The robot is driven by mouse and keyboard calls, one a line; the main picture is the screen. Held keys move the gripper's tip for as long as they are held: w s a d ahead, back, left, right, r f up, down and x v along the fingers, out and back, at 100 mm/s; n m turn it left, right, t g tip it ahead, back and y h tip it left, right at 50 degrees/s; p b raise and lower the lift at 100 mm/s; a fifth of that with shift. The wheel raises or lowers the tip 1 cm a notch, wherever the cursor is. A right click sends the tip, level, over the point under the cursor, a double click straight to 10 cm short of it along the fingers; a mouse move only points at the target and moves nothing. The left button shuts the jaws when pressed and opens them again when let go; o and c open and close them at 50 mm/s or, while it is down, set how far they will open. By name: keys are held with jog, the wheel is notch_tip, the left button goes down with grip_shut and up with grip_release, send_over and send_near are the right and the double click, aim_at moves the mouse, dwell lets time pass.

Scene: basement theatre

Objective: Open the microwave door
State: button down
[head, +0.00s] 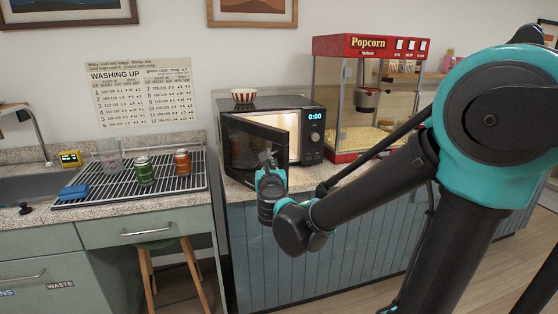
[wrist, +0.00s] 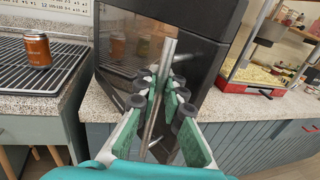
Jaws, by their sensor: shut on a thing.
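The black microwave (head: 312,125) stands on the counter, its display lit with 0:00. Its door (head: 246,143) is partly open, swung out toward me, and a lit cavity shows behind its top edge. In the wrist view the dark door (wrist: 208,30) fills the upper middle. The silver vertical door handle (wrist: 168,52) runs between the fingers of my gripper (wrist: 164,88). My gripper is shut on the handle, and it also shows in front of the door in the head view (head: 267,160). The lower part of the cavity is hidden by the door.
A red popcorn machine (head: 370,45) stands right of the microwave.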

jog(key=s+a+m+h, duration=0.4)
jog(key=s+a+h, duration=0.2)
jog(key=a, duration=0.8)
jog(key=shift+s+g, duration=0.3)
jog(key=shift+s, duration=0.25)
jog(key=c, duration=1.6)
grip_release()
jog(key=shift+s+a, duration=0.1)
jog(key=v, duration=1.1)
jog(key=shift+s+a, duration=0.2)
jog(key=shift+s, duration=0.15)
